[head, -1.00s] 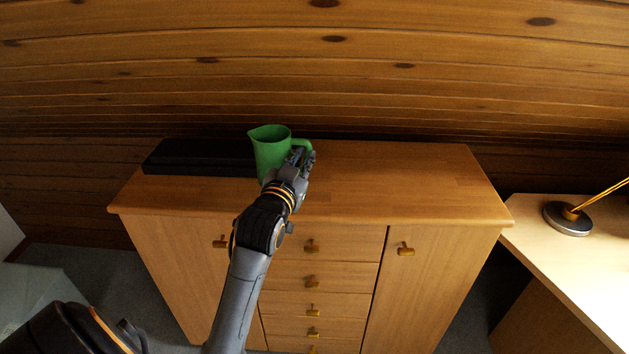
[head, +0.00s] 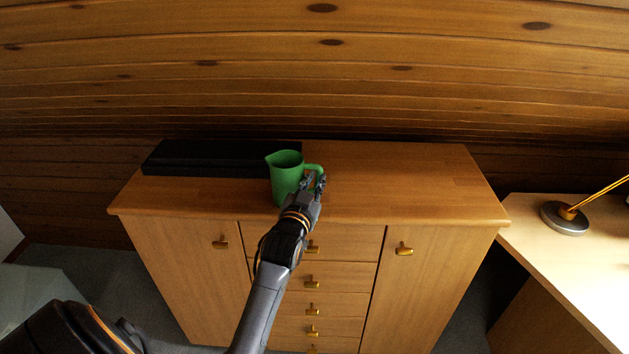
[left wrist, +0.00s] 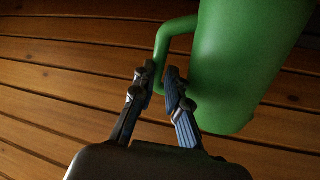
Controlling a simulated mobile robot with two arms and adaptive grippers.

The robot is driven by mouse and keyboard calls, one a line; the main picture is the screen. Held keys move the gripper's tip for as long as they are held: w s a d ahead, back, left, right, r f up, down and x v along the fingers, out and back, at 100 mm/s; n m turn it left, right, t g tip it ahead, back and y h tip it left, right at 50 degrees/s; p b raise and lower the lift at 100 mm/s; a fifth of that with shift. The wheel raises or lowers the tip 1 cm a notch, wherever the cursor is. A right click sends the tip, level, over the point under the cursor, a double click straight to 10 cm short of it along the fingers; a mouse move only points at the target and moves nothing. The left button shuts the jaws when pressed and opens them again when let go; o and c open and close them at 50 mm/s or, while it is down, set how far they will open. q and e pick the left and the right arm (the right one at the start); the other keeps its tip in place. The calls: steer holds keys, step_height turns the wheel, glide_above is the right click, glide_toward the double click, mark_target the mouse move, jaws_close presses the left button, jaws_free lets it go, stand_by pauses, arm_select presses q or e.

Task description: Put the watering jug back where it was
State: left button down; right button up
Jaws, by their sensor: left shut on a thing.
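The green watering jug (head: 285,177) is upright at the front middle of the wooden cabinet's top, its spout to the left and its handle to the right. I cannot tell whether its base touches the top. My left gripper (head: 318,184) is shut on the jug's handle. In the left wrist view the jug (left wrist: 245,60) fills the upper right, and the gripper's fingers (left wrist: 160,83) are on either side of the lower handle. My right gripper is not in view.
A long black box (head: 205,158) lies along the back left of the cabinet top (head: 410,185), just behind the jug. The right part of the top is clear. A desk with a lamp base (head: 566,218) stands at the right. A plank wall is behind.

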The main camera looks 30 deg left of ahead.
arm_select(q)
steer(key=c, duration=1.3)
jaws_free()
steer(key=shift+c, duration=0.2)
steer(key=shift+f, duration=0.1)
steer(key=b+v, duration=0.2)
steer(key=v, duration=1.2)
steer(key=shift+f+b, duration=0.3)
steer(key=shift+b, duration=0.1)
steer(key=shift+w+f, duration=0.1)
